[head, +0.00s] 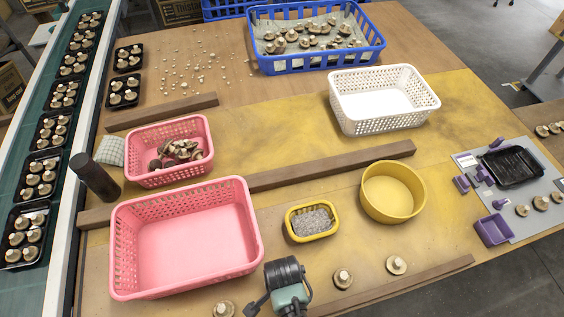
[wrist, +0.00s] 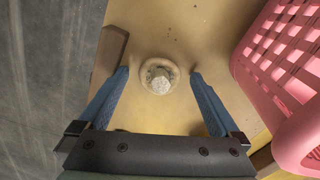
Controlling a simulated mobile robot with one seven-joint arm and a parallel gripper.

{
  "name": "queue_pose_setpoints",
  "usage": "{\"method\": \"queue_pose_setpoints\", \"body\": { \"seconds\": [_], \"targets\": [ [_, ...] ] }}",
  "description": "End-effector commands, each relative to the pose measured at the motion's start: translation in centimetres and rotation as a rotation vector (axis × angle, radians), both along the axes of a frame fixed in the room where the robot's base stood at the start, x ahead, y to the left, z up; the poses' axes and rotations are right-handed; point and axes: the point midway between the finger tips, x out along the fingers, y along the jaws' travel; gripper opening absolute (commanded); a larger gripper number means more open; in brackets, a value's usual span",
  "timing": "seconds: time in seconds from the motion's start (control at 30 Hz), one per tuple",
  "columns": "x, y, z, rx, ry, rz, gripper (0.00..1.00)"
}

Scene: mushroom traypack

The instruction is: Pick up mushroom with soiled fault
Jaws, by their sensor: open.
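A mushroom (wrist: 159,76) lies stem up on the yellowish table top, with a pale, speckled stem and a tan cap rim. My gripper (wrist: 158,74) is open, with one blue finger on each side of it and visible gaps between. How high the fingertips are above the table is hard to tell. In the head view my gripper is at the bottom edge, partly cut off. Loose mushrooms lie near it: one at the bottom edge (head: 223,309), one to its right (head: 343,278) and one farther right (head: 396,265). Soil on them is too small to tell.
A large empty pink basket (head: 185,283) stands close by, also at right in the wrist view (wrist: 290,60). A yellow tray of grey grit (head: 291,228) and a yellow round bowl (head: 392,207) stand beyond. A wooden strip (head: 400,288) runs along the front edge.

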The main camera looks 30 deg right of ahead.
Motion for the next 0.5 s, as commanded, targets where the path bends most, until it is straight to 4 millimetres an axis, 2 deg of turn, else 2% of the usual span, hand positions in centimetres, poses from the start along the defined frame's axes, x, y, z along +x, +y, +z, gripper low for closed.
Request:
{"method": "queue_pose_setpoints", "body": {
  "seconds": [0.23,0.27,0.5],
  "targets": [
    [0.05,-0.02,-0.18,-0.001,-0.002,0.0,0.99],
    [0.05,-0.02,-0.17,-0.001,-0.002,0.0,0.95],
    [0.04,-0.01,-0.16,0.0,-0.002,0.0,0.52]
  ]
}}
